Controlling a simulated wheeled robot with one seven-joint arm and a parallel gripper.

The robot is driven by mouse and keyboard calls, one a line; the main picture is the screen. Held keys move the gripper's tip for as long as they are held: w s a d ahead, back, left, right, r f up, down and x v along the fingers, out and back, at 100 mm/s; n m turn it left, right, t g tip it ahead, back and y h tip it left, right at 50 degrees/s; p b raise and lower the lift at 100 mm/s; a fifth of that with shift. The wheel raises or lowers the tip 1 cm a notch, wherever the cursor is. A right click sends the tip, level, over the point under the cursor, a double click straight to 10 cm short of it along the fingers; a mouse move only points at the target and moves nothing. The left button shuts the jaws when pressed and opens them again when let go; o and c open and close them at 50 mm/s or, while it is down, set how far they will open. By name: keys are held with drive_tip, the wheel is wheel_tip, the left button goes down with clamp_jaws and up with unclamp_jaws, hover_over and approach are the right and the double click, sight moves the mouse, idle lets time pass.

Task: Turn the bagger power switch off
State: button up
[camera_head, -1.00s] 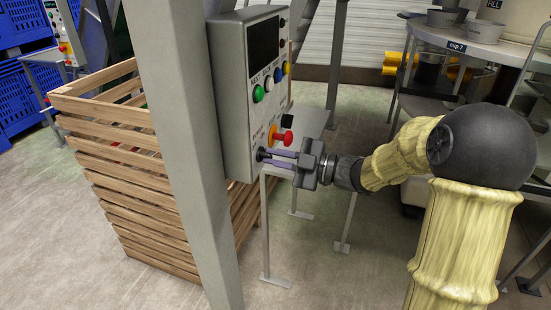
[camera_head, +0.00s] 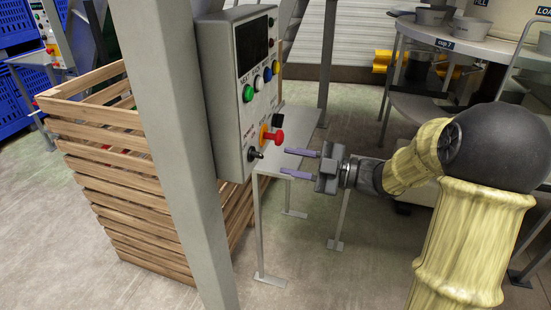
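The control box (camera_head: 232,110) is a grey panel mounted by a grey post. The power switch (camera_head: 255,154) is a small dark lever low on its front face, below a red knob (camera_head: 273,136) on a yellow base. The lever sticks out toward the right; its exact setting is too small to tell. My gripper (camera_head: 292,163) is open and empty, to the right of the switch and apart from it. Its two purple-grey fingers point left toward the panel, one above the other in the picture.
The grey post (camera_head: 180,130) stands left of the box. A wooden slatted crate (camera_head: 120,190) stands behind it. A grey metal stand (camera_head: 300,122) is beneath and behind the panel. A round table (camera_head: 450,40) with metal cups is at the upper right.

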drive_tip(key=v, duration=1.1)
drive_tip(key=shift+w, duration=0.1)
